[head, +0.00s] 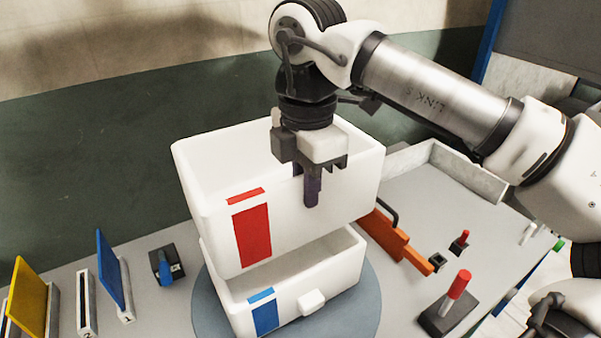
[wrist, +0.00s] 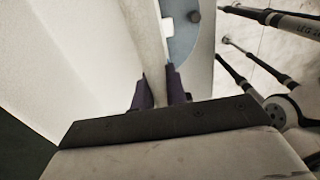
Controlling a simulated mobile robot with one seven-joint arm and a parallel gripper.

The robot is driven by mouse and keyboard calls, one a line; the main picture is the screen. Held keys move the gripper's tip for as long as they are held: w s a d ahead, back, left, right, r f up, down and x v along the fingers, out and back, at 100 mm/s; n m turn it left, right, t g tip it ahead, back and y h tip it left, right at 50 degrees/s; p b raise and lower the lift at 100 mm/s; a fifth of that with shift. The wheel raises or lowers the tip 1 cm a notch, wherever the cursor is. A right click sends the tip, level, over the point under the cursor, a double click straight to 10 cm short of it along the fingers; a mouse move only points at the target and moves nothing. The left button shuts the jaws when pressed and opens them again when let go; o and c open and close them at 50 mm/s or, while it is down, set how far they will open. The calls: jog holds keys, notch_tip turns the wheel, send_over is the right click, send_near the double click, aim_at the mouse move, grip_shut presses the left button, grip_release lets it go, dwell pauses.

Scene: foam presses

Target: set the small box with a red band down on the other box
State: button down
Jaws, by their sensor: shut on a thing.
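The white box with a red band (head: 217,233) is open-topped and hangs above the other box in the head view. My gripper (head: 312,190) is shut on its right-front wall, one dark finger showing on the outside. In the wrist view my gripper (wrist: 160,92) has the thin wall (wrist: 147,40) between its two fingers. The other box (head: 290,305), white with a blue band, stands on a round grey plate (head: 358,310). The red-banded box overlaps its back part in the head view, with the lower box's open inside showing between them. The lower box's back rim is hidden.
An orange bar with a dark handle (head: 398,246) lies right of the boxes. A red-topped lever (head: 457,285) and a smaller red one (head: 461,240) stand on the table at right. Blue (head: 110,265) and yellow (head: 28,295) panels stand at left. A low grey wall (head: 465,172) is behind.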

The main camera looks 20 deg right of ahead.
aim_at(306, 236)
jog(key=shift+s, duration=0.15)
jog(key=shift+f, duration=0.15)
jog(key=shift+f+b, duration=1.75)
jog(key=shift+f, duration=0.95)
notch_tip(306, 236, down, 3)
jog(key=b, duration=0.3)
jog(key=shift+r, duration=0.1)
jog(key=c, duration=1.3)
grip_release()
jog(key=shift+c, duration=0.2)
jog(key=shift+r, duration=0.1)
